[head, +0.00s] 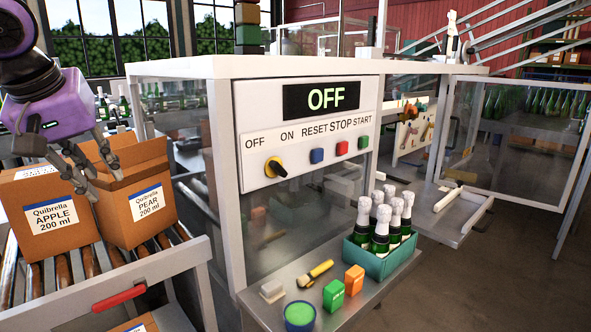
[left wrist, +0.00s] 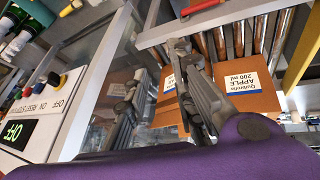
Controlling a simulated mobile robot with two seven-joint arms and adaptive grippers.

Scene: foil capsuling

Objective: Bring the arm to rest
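My left gripper (head: 99,178) hangs at the left of the head view, below my purple wrist. Its grey fingers are spread apart with nothing between them. My right gripper is in neither view.
The machine cabinet (head: 300,66) stands right of the gripper; its display (head: 321,99) reads OFF. Its front shelf (head: 262,312) holds a teal crate (head: 374,262) of bottles, a green box (head: 333,296), an orange box (head: 354,280), a brush and a round tub. The boxes stand on a roller conveyor (head: 88,262).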

